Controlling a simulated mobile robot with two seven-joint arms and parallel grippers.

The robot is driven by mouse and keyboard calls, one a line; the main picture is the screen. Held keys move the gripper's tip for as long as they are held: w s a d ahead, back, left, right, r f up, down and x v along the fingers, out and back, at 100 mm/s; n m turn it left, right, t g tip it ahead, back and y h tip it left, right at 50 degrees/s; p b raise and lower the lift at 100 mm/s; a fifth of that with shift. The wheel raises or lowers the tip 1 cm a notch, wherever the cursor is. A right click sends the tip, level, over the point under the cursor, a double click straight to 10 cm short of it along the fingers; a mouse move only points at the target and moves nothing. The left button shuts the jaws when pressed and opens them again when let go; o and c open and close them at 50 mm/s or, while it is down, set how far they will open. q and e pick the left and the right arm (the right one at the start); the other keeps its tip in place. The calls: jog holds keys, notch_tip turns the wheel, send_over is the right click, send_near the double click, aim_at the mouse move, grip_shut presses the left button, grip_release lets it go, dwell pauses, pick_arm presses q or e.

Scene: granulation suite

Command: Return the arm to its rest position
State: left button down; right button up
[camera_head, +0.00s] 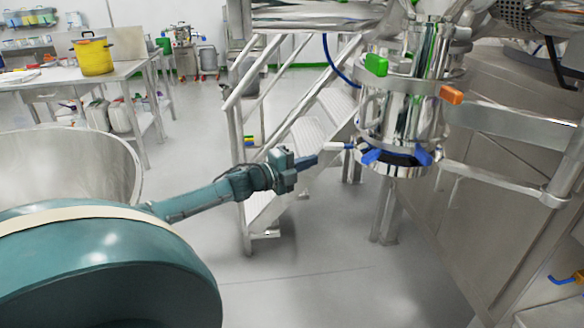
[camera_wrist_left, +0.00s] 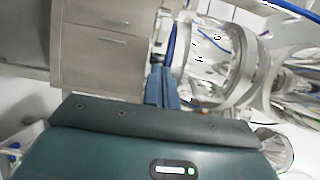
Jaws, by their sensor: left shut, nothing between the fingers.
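My left arm reaches from the lower left across the head view. Its gripper (camera_head: 314,160) is shut and empty, with blue fingers pointing right. The fingertips are just left of a white-tipped handle (camera_head: 336,147) on the steel vessel outlet (camera_head: 395,115); I cannot tell whether they touch it. In the left wrist view the shut fingers (camera_wrist_left: 161,88) point up the picture, beside the shiny steel vessel (camera_wrist_left: 215,65). My right gripper is not in view.
Steel stairs with railings (camera_head: 300,120) stand behind the gripper. A large steel bowl (camera_head: 70,165) is at the left, close to my arm. A steel table (camera_head: 125,70) with a yellow pot (camera_head: 93,56) stands at the back left. The grey floor (camera_head: 300,285) below is open.

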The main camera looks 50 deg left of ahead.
pick_arm(q)
jog(key=s, duration=0.1)
jog(key=s+a, duration=0.2)
jog(key=shift+s+r, duration=0.15)
jog(key=shift+s, duration=0.15)
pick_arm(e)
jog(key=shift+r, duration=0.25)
pick_arm(q)
jog(key=s+d+f+n+g+y, duration=0.25)
jog(key=s+d+f+n, duration=0.2)
jog(key=d+f, duration=0.3)
jog(key=s+d+f+n+g+y, duration=0.25)
jog(key=d+f+n, duration=0.25)
jog(key=d+f, duration=0.3)
jog(key=s+d+f+n+g+h, duration=0.1)
jog(key=s+d+n+g, duration=0.3)
jog(key=s+d, duration=0.5)
jog(key=s+d+f+n+g+h, duration=0.1)
jog(key=s+d+n+g, duration=0.45)
jog(key=s, duration=0.65)
jog(key=w+d+f+m+t+h+p, duration=0.1)
jog(key=w+d+f+t+h+p, duration=0.1)
jog(key=w+d+t, duration=0.3)
jog(key=shift+w+d+f+m+t+h+p, duration=0.35)
jog(key=shift+d+t+p, duration=0.45)
jog(key=shift+t, duration=0.45)
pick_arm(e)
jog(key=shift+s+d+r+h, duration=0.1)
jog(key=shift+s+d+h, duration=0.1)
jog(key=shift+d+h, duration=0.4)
